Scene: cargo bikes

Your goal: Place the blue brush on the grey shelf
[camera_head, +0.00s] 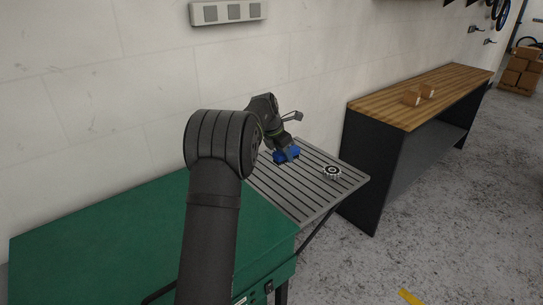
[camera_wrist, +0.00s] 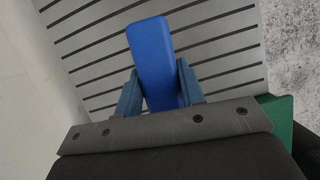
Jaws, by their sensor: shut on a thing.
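The blue brush (camera_head: 286,155) is at the grey slatted shelf (camera_head: 317,189), toward its wall side. It also shows in the wrist view (camera_wrist: 152,55) as a blue block reaching out between the two fingers. My gripper (camera_wrist: 160,88) is shut on the brush, with one finger on each side of it. In the head view my gripper (camera_head: 285,152) is over the shelf. The shelf's slats (camera_wrist: 215,45) lie behind the brush in the wrist view. I cannot tell whether the brush touches the shelf or hangs just above it.
A round toothed metal part (camera_head: 332,171) lies on the shelf, right of the brush. A green table (camera_head: 135,232) adjoins the shelf on the left. The front part of the shelf is clear.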

